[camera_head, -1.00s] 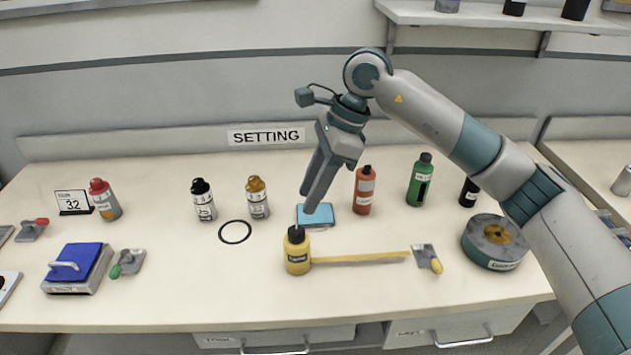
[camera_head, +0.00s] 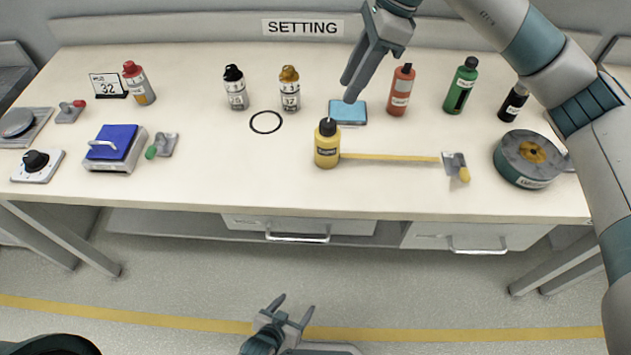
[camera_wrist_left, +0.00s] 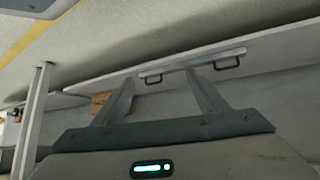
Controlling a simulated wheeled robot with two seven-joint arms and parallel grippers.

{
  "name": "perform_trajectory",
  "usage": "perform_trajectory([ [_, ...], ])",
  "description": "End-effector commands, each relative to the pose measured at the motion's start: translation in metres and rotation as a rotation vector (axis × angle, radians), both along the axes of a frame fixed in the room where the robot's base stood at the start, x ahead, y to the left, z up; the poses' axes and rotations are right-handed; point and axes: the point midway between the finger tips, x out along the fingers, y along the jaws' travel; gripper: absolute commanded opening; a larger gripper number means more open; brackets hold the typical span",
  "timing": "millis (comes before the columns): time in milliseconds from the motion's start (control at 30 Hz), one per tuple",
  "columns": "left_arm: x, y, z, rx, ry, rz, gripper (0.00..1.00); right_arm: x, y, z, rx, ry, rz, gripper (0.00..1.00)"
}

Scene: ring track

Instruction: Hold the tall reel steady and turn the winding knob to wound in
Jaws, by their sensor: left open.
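A yellow upright bottle-shaped body (camera_head: 327,147) with a black top (camera_head: 327,127) stands at the front middle of the bench. A flat yellow strip (camera_head: 390,157) runs from it to a small grey plate (camera_head: 453,163) with a yellow knob-like end. It seems to be the tall reel, its black top perhaps the winding knob. My right gripper (camera_head: 350,90) hangs above and behind it, apart from it, fingers seen nearly edge-on. My left gripper (camera_head: 294,306) is open and empty, low in front of the bench; its spread fingers also show in the left wrist view (camera_wrist_left: 160,80).
A green-grey round drum (camera_head: 530,158) sits right of the strip. Several bottles stand behind, with a blue pad (camera_head: 347,112) and a black ring (camera_head: 265,122). A black dial (camera_head: 36,160) and a blue-topped block (camera_head: 114,143) are at left. Drawer handles (camera_head: 297,238) stick out below the bench edge.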

Motion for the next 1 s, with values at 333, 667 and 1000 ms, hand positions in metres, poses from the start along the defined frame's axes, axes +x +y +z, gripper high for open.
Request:
perform_trajectory([
  [333, 0.045, -0.122, 0.117, -0.157, -0.256, -0.130, 0.67, 0.000, 0.000, 0.000, 0.000, 0.000, 0.000, 0.31],
  [667, 0.055, -0.218, 0.248, -0.327, -0.492, -0.229, 0.67, 0.000, 0.000, 0.000, 0.000, 0.000, 0.000, 0.31],
  [1000, 0.036, -0.282, 0.379, -0.503, -0.701, -0.302, 0.67, 0.000, 0.000, 0.000, 0.000, 0.000, 0.000, 0.31],
])
